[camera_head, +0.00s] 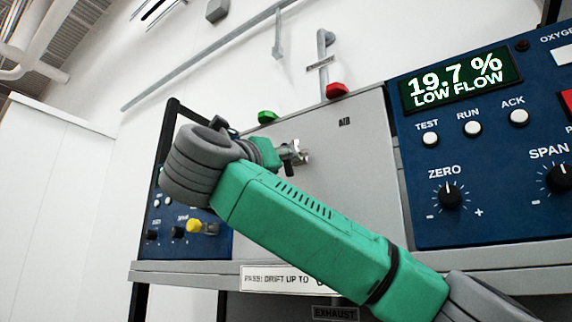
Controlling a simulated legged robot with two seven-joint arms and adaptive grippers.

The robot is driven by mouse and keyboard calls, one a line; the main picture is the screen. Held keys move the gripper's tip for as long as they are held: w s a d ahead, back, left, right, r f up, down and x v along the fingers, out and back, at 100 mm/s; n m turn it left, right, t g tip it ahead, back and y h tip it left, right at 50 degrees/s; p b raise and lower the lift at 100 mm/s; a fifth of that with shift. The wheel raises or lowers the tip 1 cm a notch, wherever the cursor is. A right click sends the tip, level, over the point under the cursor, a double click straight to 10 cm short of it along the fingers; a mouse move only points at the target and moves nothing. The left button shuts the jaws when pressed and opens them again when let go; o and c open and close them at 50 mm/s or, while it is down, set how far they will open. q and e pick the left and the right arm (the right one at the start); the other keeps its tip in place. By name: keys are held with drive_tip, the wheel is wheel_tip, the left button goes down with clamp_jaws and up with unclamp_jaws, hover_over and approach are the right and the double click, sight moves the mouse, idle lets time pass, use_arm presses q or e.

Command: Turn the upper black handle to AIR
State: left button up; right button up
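The upper black handle cannot be made out; my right arm covers part of the grey panel (355,185). The AIR label (344,122) is on the upper part of this panel. My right arm comes in from the lower right, and its wrist bends back towards the panel. A small silver end, seemingly my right gripper (294,152), shows at the panel, left of and below the AIR label. Its fingers are too small and hidden to read, and I cannot tell whether it touches anything. My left gripper is out of view.
A blue analyser (480,150) on the right reads 19.7 % LOW FLOW. A red knob (337,90) and a green knob (267,117) sit at the panel's top edge. A yellow knob (193,226) is at the lower left. A grey shelf edge (175,268) runs below.

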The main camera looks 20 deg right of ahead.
drive_tip(key=v, duration=0.8)
drive_tip(key=shift+a+f, duration=0.2)
drive_tip(key=shift+a, duration=0.2)
drive_tip(key=shift+s, duration=0.2)
drive_tip(key=shift+d, duration=0.1)
